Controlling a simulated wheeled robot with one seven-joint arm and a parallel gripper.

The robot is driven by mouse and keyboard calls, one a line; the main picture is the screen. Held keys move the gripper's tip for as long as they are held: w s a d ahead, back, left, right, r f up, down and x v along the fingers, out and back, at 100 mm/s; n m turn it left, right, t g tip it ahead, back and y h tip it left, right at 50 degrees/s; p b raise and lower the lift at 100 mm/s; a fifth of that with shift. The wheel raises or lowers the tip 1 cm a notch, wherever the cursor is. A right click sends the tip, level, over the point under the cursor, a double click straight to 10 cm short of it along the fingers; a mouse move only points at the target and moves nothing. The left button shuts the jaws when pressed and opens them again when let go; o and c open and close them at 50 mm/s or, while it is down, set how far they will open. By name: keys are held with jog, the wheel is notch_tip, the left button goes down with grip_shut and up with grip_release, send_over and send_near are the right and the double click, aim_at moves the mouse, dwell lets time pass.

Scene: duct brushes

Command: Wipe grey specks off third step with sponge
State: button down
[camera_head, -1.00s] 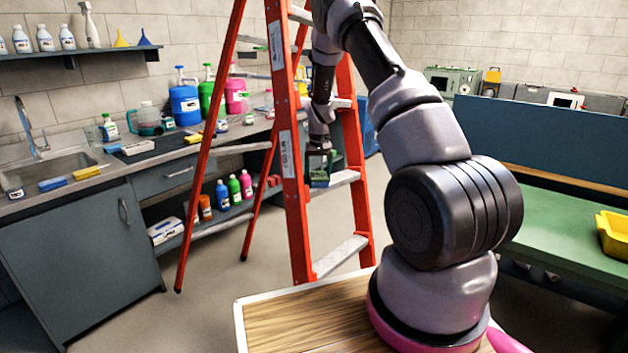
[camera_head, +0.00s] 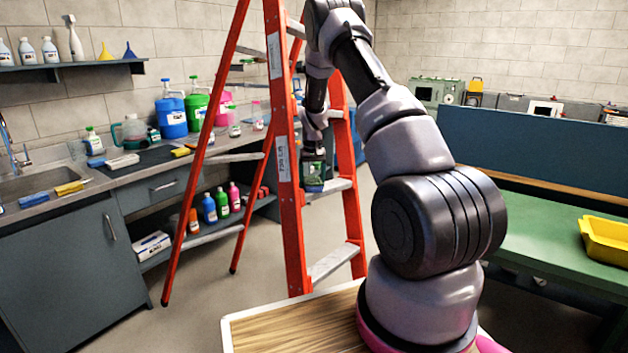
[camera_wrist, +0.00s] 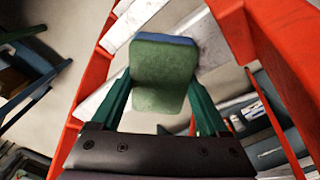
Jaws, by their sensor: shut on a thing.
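My gripper (camera_head: 313,178) is shut on a sponge, down inside the red ladder (camera_head: 285,160) beside a pale step (camera_head: 336,186). In the wrist view the sponge (camera_wrist: 163,78) is green with a blue far edge, held between dark green fingers (camera_wrist: 160,105). Behind it a pale step (camera_wrist: 212,42) runs between the red rails, with greyish marks near the sponge. I cannot tell whether the sponge touches this step. A lower step (camera_head: 333,262) and a higher one also show. The ladder's foot is partly hidden, so I cannot count the steps surely.
A counter with a sink, bottles and several sponges (camera_head: 68,188) stands at left. A green bench (camera_head: 540,225) with a yellow tray (camera_head: 605,240) is at right. A wooden-topped surface (camera_head: 290,330) lies in front. Red rails closely flank my gripper.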

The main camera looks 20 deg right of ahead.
aim_at(294, 203)
jog(key=shift+g, duration=0.4)
jog(key=shift+s+a+f, duration=0.65)
jog(key=shift+s+a, duration=0.6)
jog(key=shift+a, duration=0.25)
jog(key=shift+s+a+f, duration=0.6)
jog(key=shift+s+a, duration=0.6)
jog(key=shift+a, duration=0.35)
jog(key=shift+s+a+f, duration=0.65)
jog(key=shift+s+a, duration=0.6)
jog(key=shift+a, duration=0.25)
jog(key=shift+s+a+r, duration=0.1)
jog(key=shift+s+a, duration=0.2)
jog(key=shift+a, duration=0.4)
jog(key=shift+s+a+r, duration=0.1)
jog(key=shift+s+a, duration=0.15)
jog(key=shift+a, duration=0.45)
jog(key=s+a, duration=0.2)
jog(key=a, duration=0.1)
jog(key=s+a, duration=0.1)
jog(key=shift+a+f, duration=0.2)
jog(key=shift+a, duration=0.2)
jog(key=shift+r, duration=0.1)
jog(key=shift+r, duration=2.9)
jog(key=shift+r, duration=0.1)
notch_tip(294, 203, up, 3)
jog(key=shift+f, duration=0.15)
